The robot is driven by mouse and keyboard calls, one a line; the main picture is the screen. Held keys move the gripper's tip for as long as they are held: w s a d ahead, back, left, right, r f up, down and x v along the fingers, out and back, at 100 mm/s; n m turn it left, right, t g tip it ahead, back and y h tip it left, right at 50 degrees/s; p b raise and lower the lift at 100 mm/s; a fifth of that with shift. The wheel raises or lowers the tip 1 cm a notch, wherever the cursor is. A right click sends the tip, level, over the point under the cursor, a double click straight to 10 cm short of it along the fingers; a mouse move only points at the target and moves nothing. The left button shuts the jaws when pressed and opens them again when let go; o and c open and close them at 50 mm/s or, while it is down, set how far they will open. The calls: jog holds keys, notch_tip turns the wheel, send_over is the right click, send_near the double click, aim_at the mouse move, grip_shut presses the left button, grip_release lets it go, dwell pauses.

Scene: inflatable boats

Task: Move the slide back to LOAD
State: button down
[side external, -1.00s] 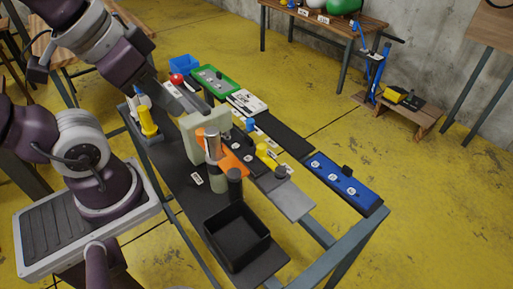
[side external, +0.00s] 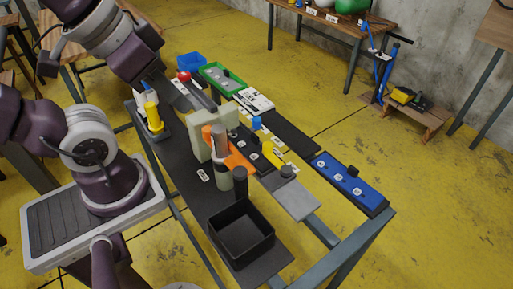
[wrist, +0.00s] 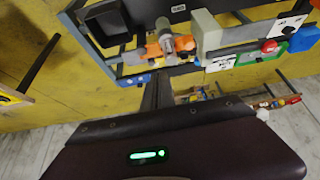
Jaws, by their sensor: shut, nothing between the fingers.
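A blue panel (side external: 328,168) at the right of the bench carries several round white marks and a black knob (side external: 353,171) near its far edge. An orange piece (side external: 238,160) with a grey cylinder stands mid-bench beside a pale block (side external: 198,140). The orange piece also shows in the wrist view (wrist: 184,43). The labels are too small to read, so I cannot tell which part is the slide or where LOAD is. My gripper (side external: 208,103) is shut and empty, above the back of the bench, apart from the blue panel. It also shows in the wrist view (wrist: 158,78).
A black open box (side external: 242,232) stands at the bench's front. A yellow cylinder (side external: 153,117) stands at the left. A red button (side external: 184,76), a blue bin (side external: 191,62) and a green tray (side external: 222,77) are at the back. A black strip (side external: 290,132) is clear.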

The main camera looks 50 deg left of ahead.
jog(key=c, duration=1.8)
grip_release()
jog(key=shift+w, duration=0.15)
jog(key=shift+c, duration=0.2)
jog(key=o, duration=0.7)
jog(key=shift+n+g, duration=0.3)
jog(key=shift+g, duration=0.4)
jog(key=w, duration=0.2)
jog(key=w+a, duration=0.1)
jog(key=w, duration=0.3)
jog(key=shift+w+a+r, duration=0.2)
jog(key=shift+a+r, duration=0.1)
jog(key=shift+r, duration=0.05)
jog(key=n+g, duration=0.2)
jog(key=g, duration=0.2)
send_over(257, 118)
notch_tip(257, 118, down, 19)
jog(key=shift+f, duration=0.15)
notch_tip(257, 118, down, 6)
jog(key=shift+r, duration=0.1)
jog(key=shift+f, duration=0.55)
grip_shut()
